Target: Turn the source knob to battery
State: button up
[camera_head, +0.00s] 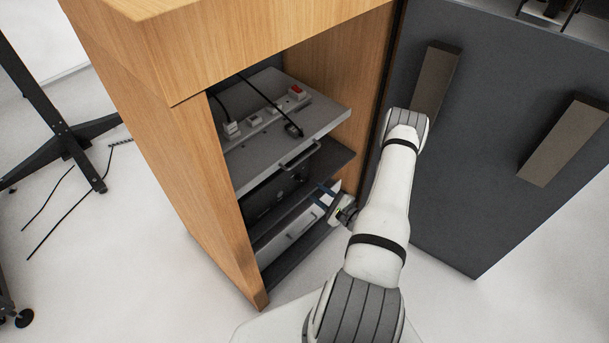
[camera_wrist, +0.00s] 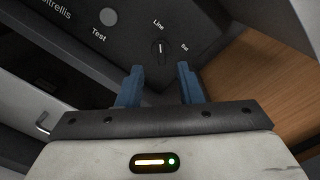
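The source knob (camera_wrist: 160,48) is a small dark knob with a white pointer line, on a black panel (camera_wrist: 205,14) in the wrist view. The label "Line" is above it and "Bat" is to its right. The pointer looks close to upright in the picture. My gripper (camera_wrist: 161,72) is open, its two blue fingers apart, with the knob just beyond and between the fingertips. I cannot tell how far the tips are from the panel. In the head view my gripper (camera_head: 324,196) reaches into the cabinet at its lower shelves; the knob is too small to make out there.
The panel also carries a round grey "Test" button (camera_wrist: 108,17). The wooden cabinet (camera_head: 190,170) encloses the shelves, with its side wall (camera_wrist: 262,80) close on the right in the wrist view. A pulled-out shelf (camera_head: 275,140) holds cables and a red switch. A dark door (camera_head: 480,150) stands at right.

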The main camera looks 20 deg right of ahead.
aim_at(302, 180)
jog(key=b+x, duration=0.1)
jog(key=x, duration=0.6)
jog(key=shift+w+f, duration=0.1)
jog(key=shift+w, duration=0.2)
jog(key=c, duration=0.6)
